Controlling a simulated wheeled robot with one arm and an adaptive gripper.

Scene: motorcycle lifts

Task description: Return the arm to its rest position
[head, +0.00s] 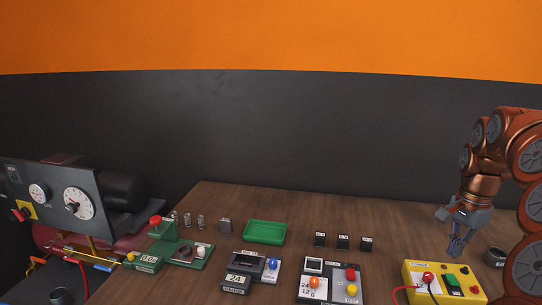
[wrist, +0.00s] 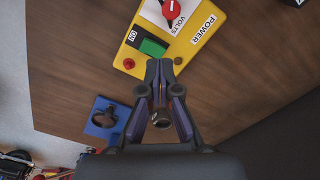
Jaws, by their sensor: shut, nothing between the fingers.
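My gripper (head: 456,246) is at the right of the head view, at the end of my copper-coloured arm, pointing down above the wooden table (head: 400,222). Its fingers are shut and empty. In the wrist view my gripper (wrist: 160,64) shows with its fingertips together, close to the edge of a yellow power box in the picture. The yellow power box (head: 411,270) stands in front of the gripper in the head view. It also shows in the wrist view (wrist: 185,45), with a red knob, a green switch and a red button.
A dark round cup (head: 494,257) stands right of the gripper; a blue holder (wrist: 105,118) shows in the wrist view. Small black blocks (head: 343,242), a green tray (head: 265,232) and several button devices stand farther left. A gauge panel (head: 50,195) is at far left.

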